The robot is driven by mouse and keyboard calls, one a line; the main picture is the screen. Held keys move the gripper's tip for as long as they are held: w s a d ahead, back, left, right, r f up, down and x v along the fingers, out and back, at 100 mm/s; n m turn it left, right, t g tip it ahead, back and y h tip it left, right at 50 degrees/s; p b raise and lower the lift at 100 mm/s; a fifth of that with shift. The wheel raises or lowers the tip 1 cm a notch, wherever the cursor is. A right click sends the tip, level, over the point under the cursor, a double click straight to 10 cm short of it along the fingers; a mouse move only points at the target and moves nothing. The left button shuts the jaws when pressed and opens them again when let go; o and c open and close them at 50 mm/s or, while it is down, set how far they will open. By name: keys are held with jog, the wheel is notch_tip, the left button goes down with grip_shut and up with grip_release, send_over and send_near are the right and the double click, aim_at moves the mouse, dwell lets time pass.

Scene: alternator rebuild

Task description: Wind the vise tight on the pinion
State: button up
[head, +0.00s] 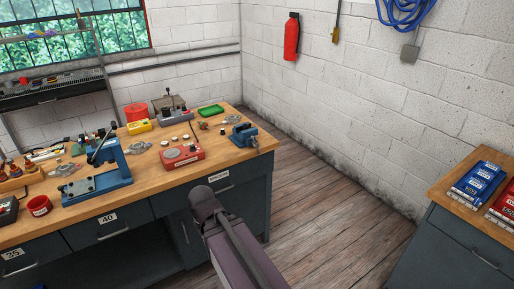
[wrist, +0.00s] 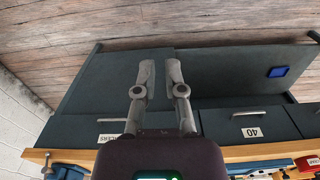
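The blue vise (head: 243,135) stands at the right end of the wooden workbench, near its corner. In the wrist view a blue part at the lower left edge (wrist: 65,172) looks like the same vise, mostly cut off. I cannot make out the pinion or the vise handle clearly at this size. My gripper (wrist: 160,71) shows in the wrist view with its two fingers apart and nothing between them. It is in front of the dark cabinet front, away from the vise. In the head view my arm rises from the bottom, and the fingers are not visible.
A second bench (head: 450,190) with blue and red packs is at right. The plank floor between is clear.

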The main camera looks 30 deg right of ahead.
jog(key=shift+o, duration=1)
jog(key=shift+w+d+f, duration=0.15)
jog(key=shift+w, duration=0.1)
jog(key=n+t+h+b, duration=1)
jog(key=n+h+b, duration=0.45)
jog(key=n, duration=1.25)
send_near(256, 145)
jog(key=s+a+r, duration=0.1)
jog(key=a+r, duration=0.1)
jog(key=a, duration=0.2)
jog(key=shift+s+a+r+h, duration=0.1)
jog(key=shift+r+h, duration=0.15)
jog(key=x, duration=1.3)
jog(key=shift+w+d+f, duration=0.1)
jog(key=shift+w+d, duration=0.15)
jog(key=shift+d, duration=0.1)
